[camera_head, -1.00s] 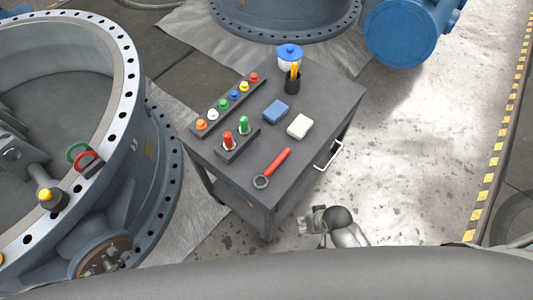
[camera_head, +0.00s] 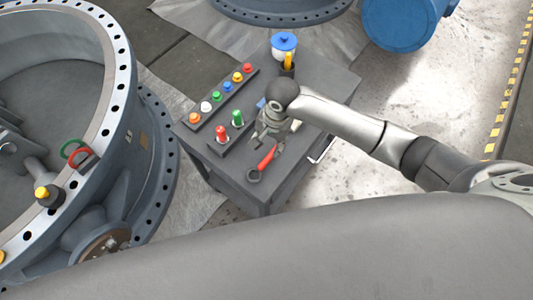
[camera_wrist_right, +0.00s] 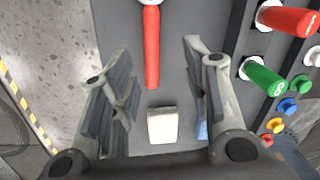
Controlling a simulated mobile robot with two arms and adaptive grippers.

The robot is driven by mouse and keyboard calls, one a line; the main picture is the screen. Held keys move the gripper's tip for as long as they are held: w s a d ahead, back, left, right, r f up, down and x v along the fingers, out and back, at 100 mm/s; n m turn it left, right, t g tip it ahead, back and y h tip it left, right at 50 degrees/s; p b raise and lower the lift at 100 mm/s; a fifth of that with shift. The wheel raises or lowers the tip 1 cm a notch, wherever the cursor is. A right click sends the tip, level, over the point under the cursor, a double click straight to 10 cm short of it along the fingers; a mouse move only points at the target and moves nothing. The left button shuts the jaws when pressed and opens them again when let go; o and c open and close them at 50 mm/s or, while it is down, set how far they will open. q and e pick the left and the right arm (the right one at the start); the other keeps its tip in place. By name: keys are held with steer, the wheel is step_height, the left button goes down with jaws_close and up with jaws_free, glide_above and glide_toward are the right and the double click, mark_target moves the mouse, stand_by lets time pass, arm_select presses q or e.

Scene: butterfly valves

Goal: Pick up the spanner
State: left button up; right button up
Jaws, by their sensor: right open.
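The spanner (camera_head: 264,161) has a red handle and a dark ring end, and lies on the grey cart top near its front edge. It also shows in the right wrist view (camera_wrist_right: 152,45), its red handle running toward me between the two fingers, with the ring end at the top edge. My right gripper (camera_head: 268,137) is above the cart at the far end of the handle; in the right wrist view (camera_wrist_right: 158,75) its fingers are wide apart with nothing held. How far the fingers are above the handle I cannot tell. My left gripper is not in view.
A cream block (camera_wrist_right: 162,125) lies just beyond the handle's end, with a blue block (camera_wrist_right: 202,130) beside it.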

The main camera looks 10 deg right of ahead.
mark_target(266, 161)
steer(key=w+d+r+m+h, duration=0.1)
steer(key=w+d+r+m, duration=0.1)
steer(key=d, duration=0.1)
steer(key=shift+m+g, duration=0.3)
step_height(266, 161, down, 11)
steer(key=shift+a+r, duration=0.1)
jaws_close()
stand_by(0.3)
steer(key=shift+w, duration=0.1)
